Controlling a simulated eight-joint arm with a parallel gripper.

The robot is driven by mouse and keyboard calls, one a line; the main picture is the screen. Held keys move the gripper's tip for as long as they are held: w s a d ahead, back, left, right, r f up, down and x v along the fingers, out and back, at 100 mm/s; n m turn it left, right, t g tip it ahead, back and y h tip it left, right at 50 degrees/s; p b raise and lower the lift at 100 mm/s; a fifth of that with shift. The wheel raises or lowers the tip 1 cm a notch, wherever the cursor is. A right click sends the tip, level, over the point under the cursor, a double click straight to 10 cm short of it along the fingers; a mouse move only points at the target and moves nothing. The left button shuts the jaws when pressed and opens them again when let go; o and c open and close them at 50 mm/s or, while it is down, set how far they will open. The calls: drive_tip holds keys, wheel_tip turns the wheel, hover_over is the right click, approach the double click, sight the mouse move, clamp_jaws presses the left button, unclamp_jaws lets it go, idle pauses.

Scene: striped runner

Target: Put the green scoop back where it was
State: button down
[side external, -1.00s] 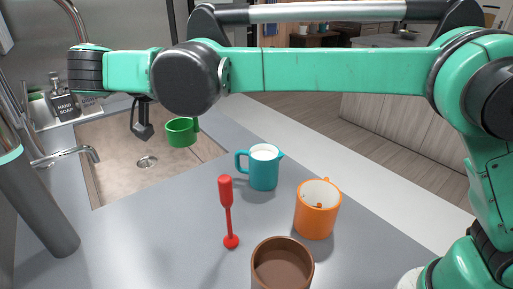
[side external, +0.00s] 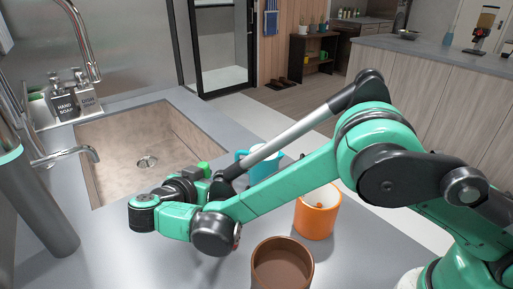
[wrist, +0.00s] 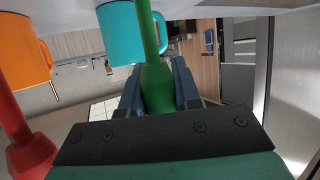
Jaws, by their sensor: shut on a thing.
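My gripper (wrist: 160,92) is shut on the green scoop (wrist: 151,40), with its fingers on both sides of the thick handle in the wrist view. In the side external view my gripper (side external: 190,184) is low over the counter, left of the teal mug. Only a small green part of the scoop (side external: 204,168) shows there; my arm hides the rest. The scoop's cup is out of the wrist view. I cannot tell whether the scoop touches the counter.
The teal mug (side external: 264,163) is partly behind my arm. An orange mug (side external: 317,213) and a brown mug (side external: 282,265) stand in front. A red tool (wrist: 28,140) shows in the wrist view. The sink (side external: 120,150) lies at the left.

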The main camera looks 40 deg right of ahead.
drive_tip(key=shift+f, duration=0.2)
drive_tip(key=c, duration=0.6)
unclamp_jaws()
drive_tip(key=shift+r, duration=0.1)
drive_tip(key=shift+s+a+r, duration=0.15)
drive_tip(key=shift+a+r, duration=0.05)
drive_tip(key=shift+a, duration=0.05)
drive_tip(key=v, duration=1.1)
drive_tip(key=shift+s+a, duration=0.1)
drive_tip(key=shift+a, duration=0.1)
